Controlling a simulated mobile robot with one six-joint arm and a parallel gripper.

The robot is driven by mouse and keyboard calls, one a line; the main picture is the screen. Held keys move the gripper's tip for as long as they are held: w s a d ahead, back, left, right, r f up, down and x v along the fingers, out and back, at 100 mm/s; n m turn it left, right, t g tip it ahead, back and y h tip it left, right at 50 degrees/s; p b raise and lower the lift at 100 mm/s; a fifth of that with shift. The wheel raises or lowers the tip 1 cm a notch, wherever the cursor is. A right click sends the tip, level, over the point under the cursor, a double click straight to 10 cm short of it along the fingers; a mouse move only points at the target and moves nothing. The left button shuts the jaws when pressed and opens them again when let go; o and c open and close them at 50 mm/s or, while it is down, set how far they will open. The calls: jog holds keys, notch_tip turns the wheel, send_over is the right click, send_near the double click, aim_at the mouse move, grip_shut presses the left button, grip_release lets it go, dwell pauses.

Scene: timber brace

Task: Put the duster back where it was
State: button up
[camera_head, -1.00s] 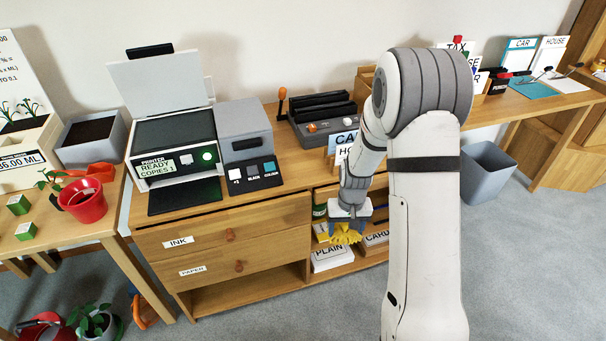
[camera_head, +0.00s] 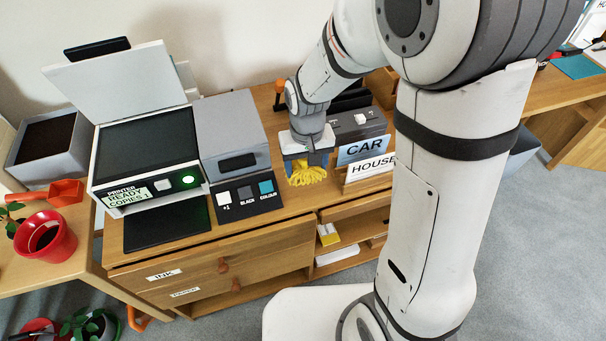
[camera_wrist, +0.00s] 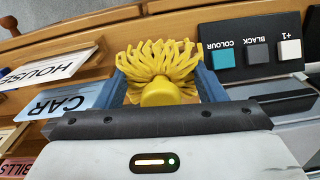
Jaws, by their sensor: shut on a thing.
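The duster (camera_head: 306,173) is a yellow, stringy-headed thing held in my gripper (camera_head: 306,160). In the wrist view the duster (camera_wrist: 160,72) sits between the two blue fingers of my gripper (camera_wrist: 162,88), which are shut on it. In the head view it is over the cabinet top (camera_head: 280,205), between the button panel and the CAR and HOUSE cards. I cannot tell whether it touches the top. Its handle end is hidden by my gripper.
The printer (camera_head: 150,165) with its lid up stands left. The grey box (camera_head: 232,135) and button panel (camera_head: 246,198) are close left of my gripper. The CAR card (camera_head: 362,150) and HOUSE card (camera_head: 372,168) stand close right. Open shelves (camera_head: 345,235) are below.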

send_over(305, 196)
notch_tip(305, 196, down, 6)
jog(key=shift+b, duration=0.3)
jog(key=shift+f, duration=1.85)
jog(key=shift+f+b, duration=0.25)
jog(key=shift+b, duration=0.1)
jog(key=o, duration=1.1)
jog(key=shift+r, duration=0.1)
jog(key=shift+o, duration=0.2)
jog(key=shift+r, duration=0.1)
notch_tip(305, 196, up, 12)
jog(key=shift+d+r+p, duration=0.1)
jog(key=shift+p, duration=0.7)
jog(key=s+d+r+m+t, duration=0.2)
jog(key=s+d+r, duration=0.9)
jog(key=d, duration=0.1)
jog(key=shift+s, duration=0.35)
